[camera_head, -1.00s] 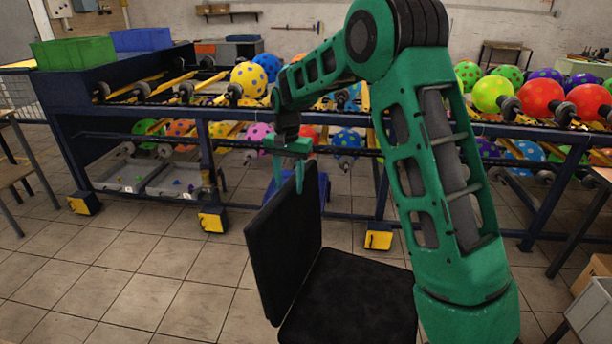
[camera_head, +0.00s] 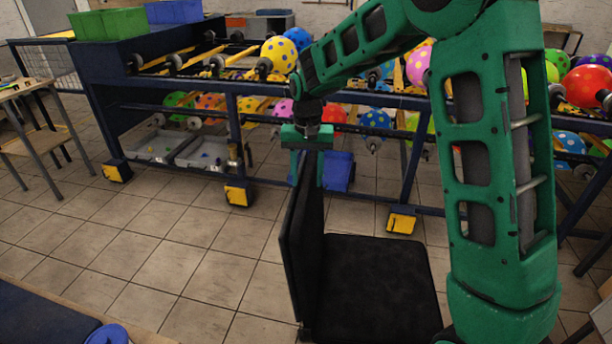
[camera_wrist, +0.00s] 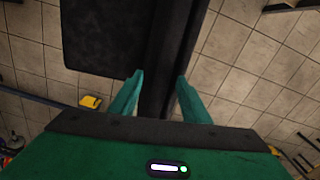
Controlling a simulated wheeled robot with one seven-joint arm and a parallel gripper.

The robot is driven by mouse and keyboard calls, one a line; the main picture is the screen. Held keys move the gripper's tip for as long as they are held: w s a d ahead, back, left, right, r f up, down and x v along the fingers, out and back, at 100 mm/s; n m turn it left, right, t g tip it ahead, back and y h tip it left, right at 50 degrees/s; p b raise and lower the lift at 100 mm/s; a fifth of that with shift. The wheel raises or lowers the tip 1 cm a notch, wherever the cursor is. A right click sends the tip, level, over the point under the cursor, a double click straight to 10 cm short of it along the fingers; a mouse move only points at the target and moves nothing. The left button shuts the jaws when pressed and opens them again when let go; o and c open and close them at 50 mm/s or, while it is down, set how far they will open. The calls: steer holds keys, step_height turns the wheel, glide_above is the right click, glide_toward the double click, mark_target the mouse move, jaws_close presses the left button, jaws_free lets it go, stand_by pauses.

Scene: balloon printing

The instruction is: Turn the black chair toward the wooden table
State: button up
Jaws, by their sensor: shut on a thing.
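The black chair stands on the tiled floor in the lower middle of the head view, with its seat (camera_head: 375,285) to the right of its upright backrest (camera_head: 302,255). My gripper (camera_head: 306,170) is shut on the top edge of the backrest, one finger on each side. In the wrist view my gripper (camera_wrist: 158,90) straddles the backrest edge (camera_wrist: 168,50), and the seat (camera_wrist: 105,35) shows to the left. A wooden table (camera_head: 20,90) stands at the left edge of the head view. The chair's legs are mostly hidden.
A dark blue rack (camera_head: 240,185) with spotted balloons stands behind the chair. A blue bin (camera_head: 338,171) is on the floor behind the backrest. A dark blue surface with a wooden edge (camera_head: 110,318) is at the lower left. Floor between it and the rack is clear.

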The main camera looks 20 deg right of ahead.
steer(key=shift+w+a, duration=0.1)
steer(key=o, duration=1.5)
steer(key=shift+r, duration=0.1)
step_height(320, 180, up, 11)
steer(key=shift+f, duration=0.2)
